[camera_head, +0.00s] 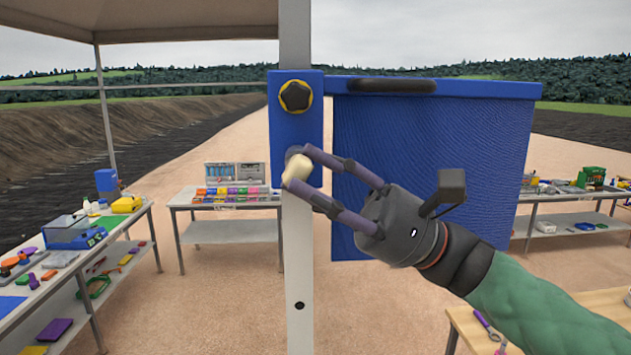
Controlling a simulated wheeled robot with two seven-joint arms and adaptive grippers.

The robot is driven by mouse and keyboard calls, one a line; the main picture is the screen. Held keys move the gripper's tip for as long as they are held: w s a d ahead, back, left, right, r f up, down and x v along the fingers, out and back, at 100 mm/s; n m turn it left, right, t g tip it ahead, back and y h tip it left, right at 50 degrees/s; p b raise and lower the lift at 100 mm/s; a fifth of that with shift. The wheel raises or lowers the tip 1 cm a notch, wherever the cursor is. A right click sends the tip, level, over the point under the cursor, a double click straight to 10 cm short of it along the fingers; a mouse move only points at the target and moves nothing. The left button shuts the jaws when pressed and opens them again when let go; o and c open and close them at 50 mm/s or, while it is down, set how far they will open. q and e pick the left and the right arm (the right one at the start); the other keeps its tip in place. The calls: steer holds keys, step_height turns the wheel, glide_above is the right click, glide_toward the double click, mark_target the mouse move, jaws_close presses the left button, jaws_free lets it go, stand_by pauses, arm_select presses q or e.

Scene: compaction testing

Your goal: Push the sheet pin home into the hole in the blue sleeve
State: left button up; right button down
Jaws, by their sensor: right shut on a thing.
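The blue sleeve (296,130) sits around the pale upright post (300,260), with a black knob in a yellow ring (295,96) on its upper part. A blue sheet (425,170) hangs from a blue bar to its right. My right gripper (300,167) comes in from the lower right, its purple fingers shut on the cream head of the sheet pin (297,169) at the sleeve's lower end. A grey round part shows just behind the head. The fingers and head hide the hole, so I cannot tell how deep the pin sits. My left gripper is not in view.
A cluttered table (80,255) stands at left and another table (225,205) behind the post. A shelf table (575,195) stands at right, and a wooden table (560,315) at lower right. A small dark hole (299,305) shows lower on the post.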

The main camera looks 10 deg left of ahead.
steer(key=shift+w+a, duration=0.15)
steer(key=shift+w, duration=0.5)
steer(key=c, duration=0.7)
jaws_free()
steer(key=shift+w, duration=0.15)
steer(key=b+v, duration=0.2)
steer(key=v, duration=0.3)
